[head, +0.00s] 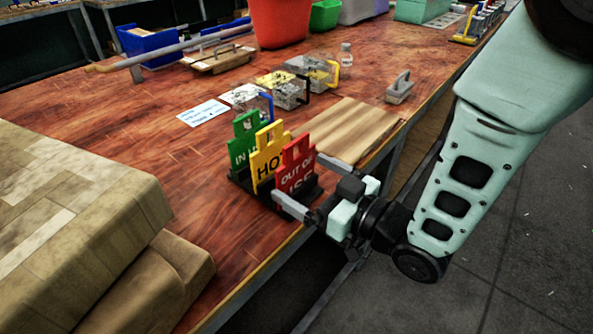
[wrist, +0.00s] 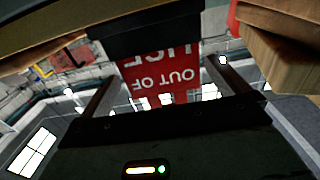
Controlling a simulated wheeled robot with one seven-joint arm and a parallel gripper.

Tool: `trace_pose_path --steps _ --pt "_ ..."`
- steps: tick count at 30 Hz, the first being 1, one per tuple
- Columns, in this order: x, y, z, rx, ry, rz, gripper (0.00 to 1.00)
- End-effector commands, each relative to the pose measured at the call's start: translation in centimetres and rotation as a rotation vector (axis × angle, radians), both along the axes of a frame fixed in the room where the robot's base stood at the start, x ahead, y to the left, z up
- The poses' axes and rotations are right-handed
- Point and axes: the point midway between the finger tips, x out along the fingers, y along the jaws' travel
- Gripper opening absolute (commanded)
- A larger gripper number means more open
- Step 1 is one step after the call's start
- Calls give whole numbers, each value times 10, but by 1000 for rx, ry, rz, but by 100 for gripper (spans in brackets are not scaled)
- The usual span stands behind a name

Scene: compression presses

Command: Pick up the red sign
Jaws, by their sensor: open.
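The red sign (head: 297,169), lettered "OUT OF" and a partly hidden word, stands upright in a dark holder (head: 240,181) near the table's front edge. The yellow sign (head: 267,155) and the green sign (head: 243,142) stand behind it in the same holder. My gripper (head: 305,183) is open at the red sign, with one finger near its lower front and the other on its right side. In the wrist view the red sign (wrist: 160,78) shows upside down between the two spread fingers (wrist: 163,88). I cannot tell whether either finger touches it.
A wooden board (head: 350,130) lies just right of the signs. Clear boxes (head: 290,92), a grey-handled tool (head: 400,88) and a white card (head: 203,113) lie farther back. Stacked brown packages (head: 75,210) stand at the left.

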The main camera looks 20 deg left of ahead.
Motion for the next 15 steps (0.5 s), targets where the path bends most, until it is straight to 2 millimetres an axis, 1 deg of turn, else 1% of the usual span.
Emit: trace_pose_path --steps 6,9,12,15 --pt "12 29 3 1 -3 2 100" --pt "16 40 2 1 -1 3 100" --pt "19 44 1 0 0 1 100" --pt "19 45 1 0 0 0 100"
